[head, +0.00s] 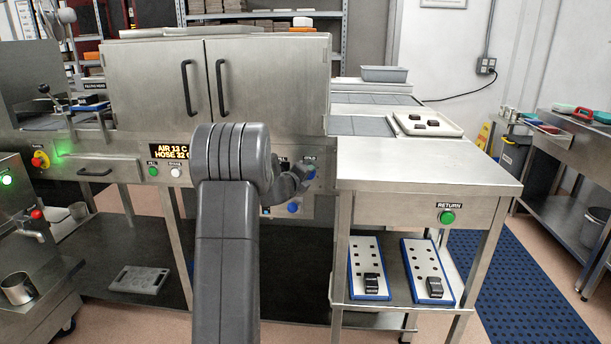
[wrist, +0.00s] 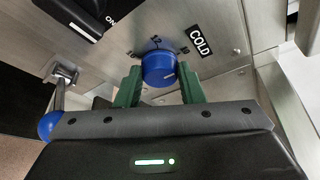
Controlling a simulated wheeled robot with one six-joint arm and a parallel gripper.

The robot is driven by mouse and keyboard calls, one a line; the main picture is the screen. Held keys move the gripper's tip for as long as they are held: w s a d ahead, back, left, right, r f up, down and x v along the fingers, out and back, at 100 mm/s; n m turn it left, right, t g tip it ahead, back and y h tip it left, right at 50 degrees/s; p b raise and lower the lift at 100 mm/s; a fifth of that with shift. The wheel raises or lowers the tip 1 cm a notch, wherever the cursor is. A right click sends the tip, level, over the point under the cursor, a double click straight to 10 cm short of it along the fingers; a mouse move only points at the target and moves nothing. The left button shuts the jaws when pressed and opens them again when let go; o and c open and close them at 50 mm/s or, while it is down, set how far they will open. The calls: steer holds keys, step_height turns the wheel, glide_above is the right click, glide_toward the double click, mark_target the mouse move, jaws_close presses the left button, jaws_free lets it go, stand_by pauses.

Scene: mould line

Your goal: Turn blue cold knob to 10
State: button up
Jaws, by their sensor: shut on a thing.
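The blue cold knob (wrist: 158,68) sits on the steel panel, beside a black COLD label (wrist: 200,42). My gripper (wrist: 160,84) has its two green fingers on either side of the knob and is shut on it. Small dial marks (wrist: 156,41) stand around the knob; their numbers and the knob's setting are too small to read surely. In the head view the knob (head: 310,173) shows as a bit of blue past my gripper (head: 301,176), partly hidden by it.
A lever with a blue ball (wrist: 50,126) stands close to my gripper's left; the ball (head: 293,208) also shows below in the head view. A black switch (wrist: 72,16) is near the knob. The display (head: 173,152) reads AIR 13 C, HOSE 32 C. A steel table (head: 440,180) stands right.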

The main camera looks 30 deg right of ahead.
steer(key=o, duration=1)
steer(key=shift+f, duration=0.1)
steer(key=v, duration=1.3)
steer(key=shift+s+a+b, duration=0.2)
steer(key=shift+a+b, duration=0.1)
steer(key=shift+b, duration=0.05)
steer(key=x, duration=1.3)
steer(key=shift+w+d+p, duration=0.25)
steer(key=shift+d+p, duration=0.05)
steer(key=shift+d, duration=0.05)
